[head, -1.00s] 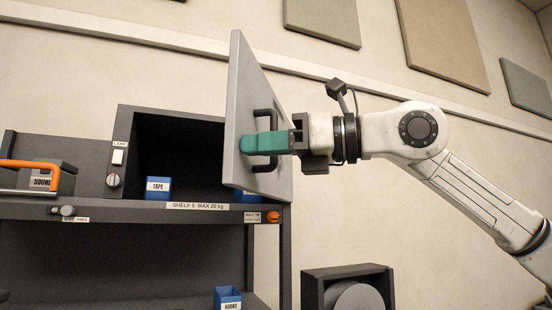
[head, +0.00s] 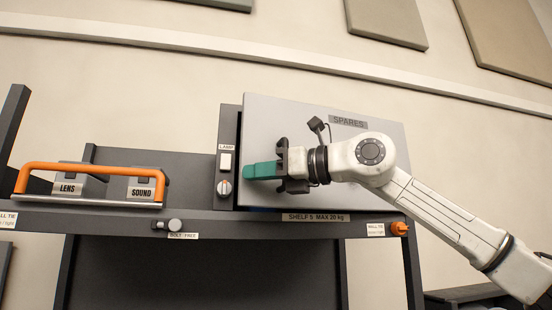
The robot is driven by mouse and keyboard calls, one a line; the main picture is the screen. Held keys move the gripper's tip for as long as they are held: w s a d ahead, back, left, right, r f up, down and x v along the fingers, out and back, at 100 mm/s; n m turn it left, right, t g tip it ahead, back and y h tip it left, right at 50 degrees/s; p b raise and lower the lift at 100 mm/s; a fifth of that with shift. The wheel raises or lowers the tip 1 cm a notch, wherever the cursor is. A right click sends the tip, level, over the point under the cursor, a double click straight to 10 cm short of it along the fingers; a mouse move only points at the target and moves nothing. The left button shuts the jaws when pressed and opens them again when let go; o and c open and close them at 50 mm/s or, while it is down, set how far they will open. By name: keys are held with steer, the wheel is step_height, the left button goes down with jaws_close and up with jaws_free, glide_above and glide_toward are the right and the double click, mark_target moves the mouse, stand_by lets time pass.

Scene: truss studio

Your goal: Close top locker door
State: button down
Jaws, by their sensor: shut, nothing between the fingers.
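The top locker door (head: 300,118) is a flat light grey panel labelled SPARES. It now lies across the locker's front and covers the opening. A thin dark line shows along its left edge, and I cannot tell whether it is fully flush. My gripper (head: 250,172) has teal fingers, shut with nothing between them, lying in front of the door near its left edge. The door's dark handle is largely hidden behind my gripper. The locker's dark side panel (head: 229,125) stands left of the door.
A lamp switch (head: 226,161) and a knob (head: 224,188) sit just left of my fingertips. The shelf edge (head: 250,226) runs below the door, with an orange knob (head: 399,229) at right. An orange-handled carrier (head: 90,167) stands at far left.

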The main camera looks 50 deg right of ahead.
steer(key=w+d, duration=0.1)
steer(key=w+d+m+h, duration=0.1)
steer(key=w, duration=0.1)
steer(key=w+d+h, duration=0.1)
steer(key=w, duration=0.1)
steer(key=shift+r+m+t+p, duration=0.2)
steer(key=shift+m+t+p, duration=0.1)
